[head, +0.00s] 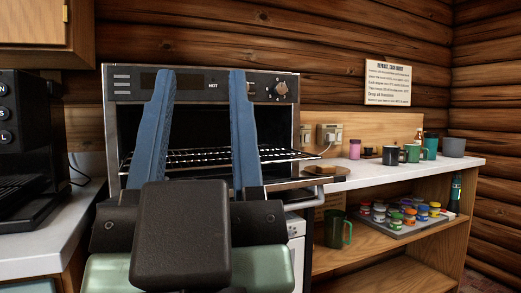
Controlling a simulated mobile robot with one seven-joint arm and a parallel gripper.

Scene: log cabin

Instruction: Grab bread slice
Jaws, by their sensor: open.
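My gripper (202,76) is in the middle-left of the head view. Its two blue fingers point up and stand wide apart, with nothing between them. Behind them is a toaster oven (285,112) with its front open, a dark inside and a wire rack (195,157). I cannot make out a bread slice for certain. A flat round brown thing (328,172) lies on the counter just right of the oven; I cannot tell whether it is a board or bread. My gripper hides part of the oven's lower front.
The white counter (410,170) runs right, with several mugs and cups, among them a green mug (412,153), near the wall. A shelf below holds a tray (425,226) of small coloured jars and a dark green mug (338,230). A black machine (30,140) stands left.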

